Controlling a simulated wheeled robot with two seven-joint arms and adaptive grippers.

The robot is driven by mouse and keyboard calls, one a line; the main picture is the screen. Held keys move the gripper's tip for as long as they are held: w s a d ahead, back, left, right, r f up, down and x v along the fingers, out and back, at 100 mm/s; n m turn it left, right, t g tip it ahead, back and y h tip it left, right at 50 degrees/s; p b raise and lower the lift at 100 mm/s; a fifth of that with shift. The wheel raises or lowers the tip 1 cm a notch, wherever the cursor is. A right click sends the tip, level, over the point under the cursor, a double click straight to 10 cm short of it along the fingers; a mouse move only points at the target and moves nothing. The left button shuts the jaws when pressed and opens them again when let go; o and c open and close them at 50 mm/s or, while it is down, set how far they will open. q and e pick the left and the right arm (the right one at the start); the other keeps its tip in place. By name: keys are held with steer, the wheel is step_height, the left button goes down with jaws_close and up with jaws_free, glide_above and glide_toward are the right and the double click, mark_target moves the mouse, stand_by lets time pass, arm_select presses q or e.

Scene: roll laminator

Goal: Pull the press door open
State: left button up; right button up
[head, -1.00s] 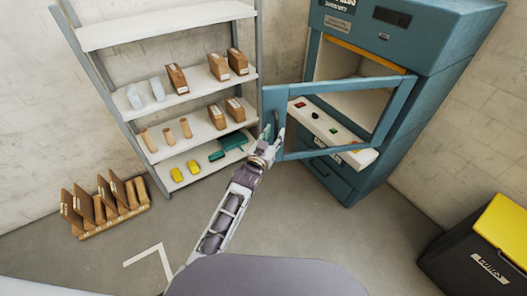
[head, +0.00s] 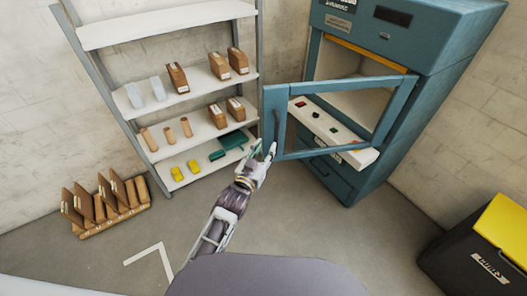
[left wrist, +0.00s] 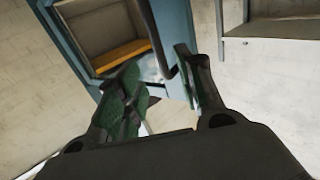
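The teal press (head: 430,40) stands at the back right in the head view. Its door (head: 345,84), a teal frame with a large window, stands swung wide open toward the left. The dark upright handle (head: 277,126) is on the door's free edge. My left gripper (head: 262,150) is just below and left of the handle. In the left wrist view the fingers of my left gripper (left wrist: 158,85) are spread, and the dark handle (left wrist: 160,45) shows beyond and between them, apparently apart from them. My right gripper is not in view.
A control panel (head: 325,128) with buttons shows through the door window. A shelf rack (head: 190,100) with boxes and cylinders stands close left of the door. A wooden rack (head: 105,210) sits on the floor. A black bin with yellow lid (head: 505,225) is at right. The middle floor is clear.

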arm_select(q)
steer(key=shift+s+a, duration=0.1)
steer(key=shift+s, duration=0.15)
